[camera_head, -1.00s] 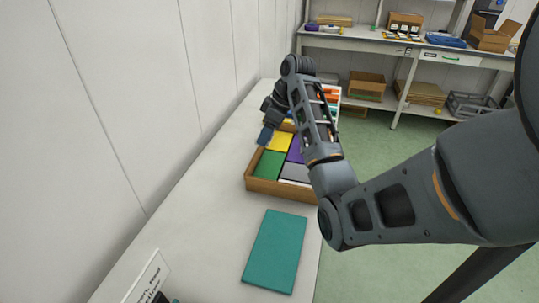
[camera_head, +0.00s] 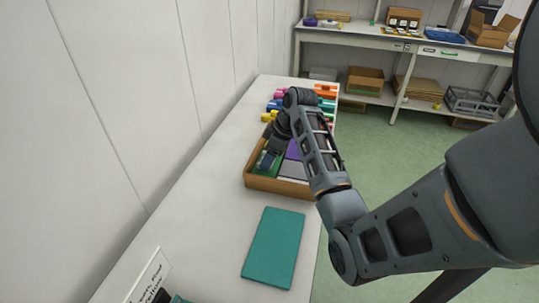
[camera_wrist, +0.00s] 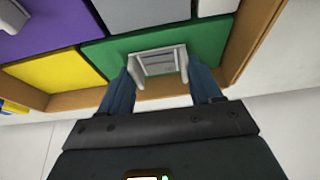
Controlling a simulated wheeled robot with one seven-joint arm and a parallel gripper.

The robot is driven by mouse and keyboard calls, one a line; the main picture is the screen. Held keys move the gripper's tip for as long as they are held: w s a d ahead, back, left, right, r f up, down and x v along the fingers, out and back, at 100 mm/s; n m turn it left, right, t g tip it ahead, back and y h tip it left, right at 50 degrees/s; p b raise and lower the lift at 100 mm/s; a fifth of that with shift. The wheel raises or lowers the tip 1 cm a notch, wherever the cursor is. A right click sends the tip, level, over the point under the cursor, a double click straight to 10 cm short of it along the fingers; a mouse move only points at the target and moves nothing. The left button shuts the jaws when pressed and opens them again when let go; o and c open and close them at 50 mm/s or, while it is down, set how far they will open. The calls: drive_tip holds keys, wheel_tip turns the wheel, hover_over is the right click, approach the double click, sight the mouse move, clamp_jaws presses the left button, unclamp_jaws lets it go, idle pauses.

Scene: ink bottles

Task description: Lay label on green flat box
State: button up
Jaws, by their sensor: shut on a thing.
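The green flat box (camera_wrist: 205,40) lies in a corner compartment of a wooden tray (camera_wrist: 252,30); in the head view the green box (camera_head: 272,171) is partly covered by my gripper (camera_head: 266,163). In the wrist view my gripper (camera_wrist: 160,80) has its two blue fingers shut on the label (camera_wrist: 141,77), a small whitish frame-like piece with a grey middle. The label is over the green box, near its table-side edge. I cannot tell whether it touches the surface. In the head view the label is hidden.
Beside the green box are yellow (camera_wrist: 55,72), purple (camera_wrist: 45,25) and grey (camera_wrist: 145,12) boxes. A teal flat slab (camera_head: 273,248) lies on the table in front of the tray. Several colored pieces (camera_head: 325,92) stand behind the tray. A wall runs along the left.

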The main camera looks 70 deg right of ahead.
drive_tip(key=o, duration=1.1)
drive_tip(key=shift+f, duration=0.1)
drive_tip(key=p+v, duration=0.2)
drive_tip(key=v, duration=1)
